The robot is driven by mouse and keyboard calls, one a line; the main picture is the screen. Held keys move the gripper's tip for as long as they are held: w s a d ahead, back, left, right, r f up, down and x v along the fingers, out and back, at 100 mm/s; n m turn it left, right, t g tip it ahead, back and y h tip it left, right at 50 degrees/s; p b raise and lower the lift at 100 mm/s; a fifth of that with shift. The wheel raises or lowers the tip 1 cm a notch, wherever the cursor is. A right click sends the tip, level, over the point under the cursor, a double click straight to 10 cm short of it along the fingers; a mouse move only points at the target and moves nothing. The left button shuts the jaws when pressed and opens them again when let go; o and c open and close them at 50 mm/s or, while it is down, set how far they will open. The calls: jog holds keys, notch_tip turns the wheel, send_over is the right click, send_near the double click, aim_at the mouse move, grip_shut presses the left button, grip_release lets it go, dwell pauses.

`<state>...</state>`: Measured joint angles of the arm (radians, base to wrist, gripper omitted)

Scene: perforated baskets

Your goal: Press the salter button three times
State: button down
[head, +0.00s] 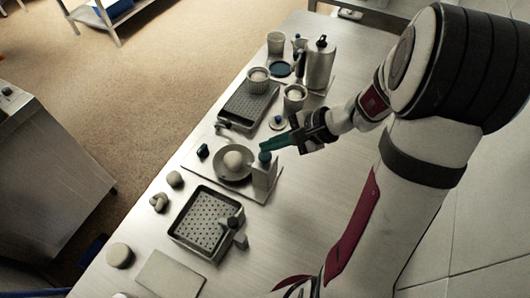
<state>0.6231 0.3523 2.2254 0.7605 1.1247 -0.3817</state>
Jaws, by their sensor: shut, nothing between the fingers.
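A pale upright box-shaped dispenser, which looks like the salter (262,180), stands on a light board right of a round plate. A teal cap, apparently its button (265,157), shows on its top. My gripper (264,148) reaches in from the right with its teal fingers shut and empty. The fingertips are just above the button in the picture. I cannot tell whether they touch it.
A plate (220,172) with a pale round item (233,159) is beside the salter. Perforated baskets stand nearer (183,241) and farther (228,114). Cups (276,43) and a metal pitcher (318,65) are at the back. Round lumps (174,179) lie left.

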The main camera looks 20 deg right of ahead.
aim_at(270, 155)
jog(key=shift+f, duration=0.35)
jog(key=shift+f, duration=0.6)
dwell(0.6)
jog(key=shift+r, duration=1.05)
jog(key=shift+r, duration=0.1)
jog(key=shift+r, duration=2.4)
